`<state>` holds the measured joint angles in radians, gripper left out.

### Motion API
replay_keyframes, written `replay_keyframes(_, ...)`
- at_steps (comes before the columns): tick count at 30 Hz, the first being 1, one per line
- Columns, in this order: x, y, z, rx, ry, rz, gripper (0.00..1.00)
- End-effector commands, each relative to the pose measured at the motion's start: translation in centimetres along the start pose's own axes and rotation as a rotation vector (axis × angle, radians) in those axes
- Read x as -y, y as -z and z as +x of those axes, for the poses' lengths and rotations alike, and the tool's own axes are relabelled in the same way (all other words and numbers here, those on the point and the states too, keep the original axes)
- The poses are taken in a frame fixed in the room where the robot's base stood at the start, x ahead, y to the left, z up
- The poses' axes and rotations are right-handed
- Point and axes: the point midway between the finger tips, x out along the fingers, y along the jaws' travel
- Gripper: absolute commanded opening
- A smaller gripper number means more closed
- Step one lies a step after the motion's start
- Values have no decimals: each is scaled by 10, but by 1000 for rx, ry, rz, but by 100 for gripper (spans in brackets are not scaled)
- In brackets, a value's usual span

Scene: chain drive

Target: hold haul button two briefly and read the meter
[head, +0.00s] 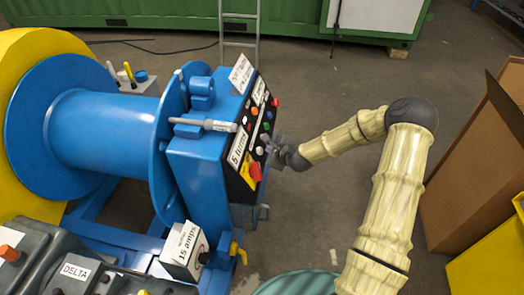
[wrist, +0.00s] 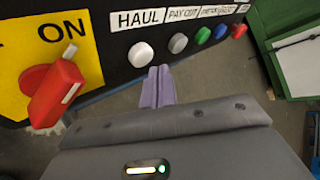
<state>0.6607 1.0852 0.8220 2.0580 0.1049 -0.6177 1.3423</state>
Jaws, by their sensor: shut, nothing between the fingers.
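The blue winch's black control panel (head: 256,130) faces my arm. In the wrist view a white button (wrist: 140,54) sits under the label HAUL (wrist: 139,20). No number two is readable there. My gripper (wrist: 159,70) is shut and empty, its purple fingertips just below and right of the white button; I cannot tell whether they touch the panel. In the head view my gripper (head: 275,148) is close to the panel's lower buttons. A white box marked "15 amps" (head: 184,250) is at the lower end of the winch; its reading face is turned partly away.
A red rotary switch (wrist: 55,92) on a yellow ON plate is left of the white button. Grey (wrist: 178,43), green (wrist: 203,36), blue (wrist: 220,31) and red (wrist: 239,30) buttons are to the right. A cardboard box (head: 470,160) stands right of my arm.

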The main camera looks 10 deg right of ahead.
Motion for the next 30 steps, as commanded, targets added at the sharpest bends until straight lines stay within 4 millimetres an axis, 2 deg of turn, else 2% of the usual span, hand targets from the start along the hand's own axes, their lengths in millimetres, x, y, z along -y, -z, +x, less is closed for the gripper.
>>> replay_keyframes(30,-6,-6,7,2,-1,-1,0)
